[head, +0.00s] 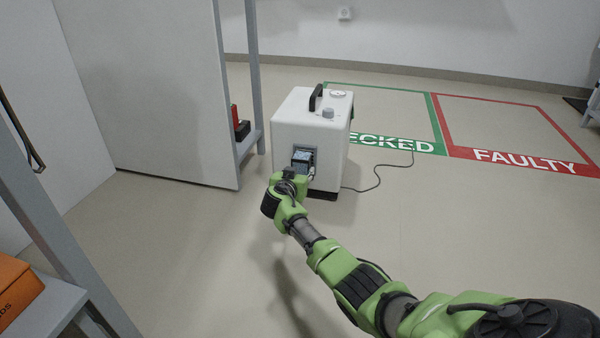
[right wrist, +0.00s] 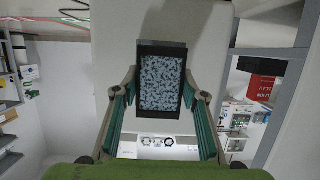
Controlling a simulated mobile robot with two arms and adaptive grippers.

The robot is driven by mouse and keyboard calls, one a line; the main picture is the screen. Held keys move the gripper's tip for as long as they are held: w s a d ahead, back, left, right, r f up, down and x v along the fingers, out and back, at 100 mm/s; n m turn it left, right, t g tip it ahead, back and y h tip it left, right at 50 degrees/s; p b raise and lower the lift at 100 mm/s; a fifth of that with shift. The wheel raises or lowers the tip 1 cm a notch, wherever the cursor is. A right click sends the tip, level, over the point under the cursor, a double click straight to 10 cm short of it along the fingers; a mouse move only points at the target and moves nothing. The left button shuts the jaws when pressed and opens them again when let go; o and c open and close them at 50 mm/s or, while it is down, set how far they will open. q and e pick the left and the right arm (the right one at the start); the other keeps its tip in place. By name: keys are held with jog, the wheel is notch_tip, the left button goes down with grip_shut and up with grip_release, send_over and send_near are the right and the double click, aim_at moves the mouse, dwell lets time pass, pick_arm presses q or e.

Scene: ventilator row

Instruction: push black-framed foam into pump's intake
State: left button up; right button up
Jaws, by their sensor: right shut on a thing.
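The pump (head: 310,125) is a white box with a black handle and a grey knob on top, standing on the floor. Its dark intake opening (head: 303,151) is in the front face, just beyond my right gripper (head: 298,174). In the right wrist view, my right gripper (right wrist: 162,98) is shut on the black-framed foam (right wrist: 162,82), a speckled blue-grey pad in a black rectangular frame, with a finger at each side. The foam is in front of the pump's white face (right wrist: 112,35) and overlaps the intake; how far it is inside I cannot tell. My left gripper is out of view.
A green-outlined floor area (head: 385,84) lies behind the pump, with a red FAULTY area (head: 520,155) to its right. A cable (head: 378,178) runs from the pump across the floor. A grey shelf post (head: 253,70) stands close left. An orange box (head: 14,285) sits lower left.

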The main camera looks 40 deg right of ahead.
jog(key=shift+w+d, duration=0.8)
jog(key=shift+d, duration=0.1)
dwell(0.4)
dwell(0.7)
jog(key=o, duration=1.3)
jog(key=shift+a, duration=0.1)
jog(key=v, duration=1.2)
jog(key=shift+s, duration=0.1)
